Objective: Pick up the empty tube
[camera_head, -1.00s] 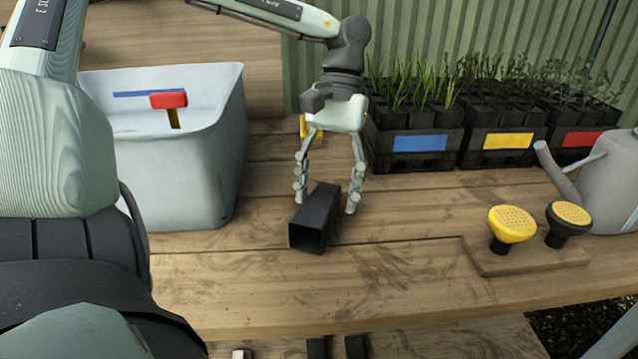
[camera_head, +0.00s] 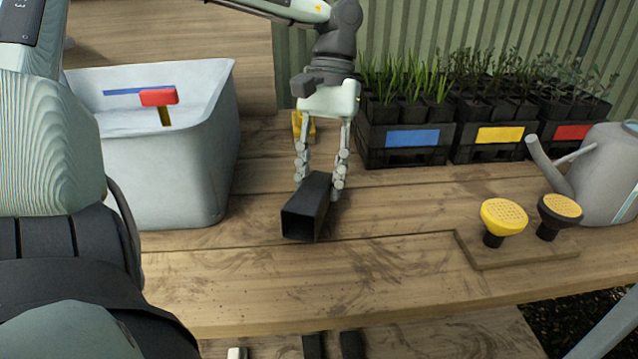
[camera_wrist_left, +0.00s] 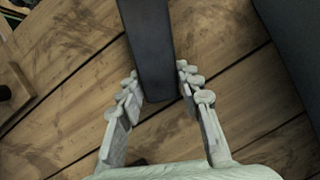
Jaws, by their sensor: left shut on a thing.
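The empty tube (camera_head: 308,205), black, square and open at its near end, lies on the wooden table. My left gripper (camera_head: 320,184) comes down from behind it, shut on its far end, with one finger on each side. In the left wrist view the tube (camera_wrist_left: 149,45) runs from the top edge down between the fingertips of my left gripper (camera_wrist_left: 158,82). The gripper hides part of the tube's far end in the head view. My right gripper is not in view.
A pale bin (camera_head: 190,160) stands at the left. Black crates with blue (camera_head: 412,138), yellow (camera_head: 499,134) and red labels hold plants at the back. Yellow (camera_head: 504,218) and black (camera_head: 560,212) sprinkler heads and a grey watering can (camera_head: 604,185) are at the right. The front middle is clear.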

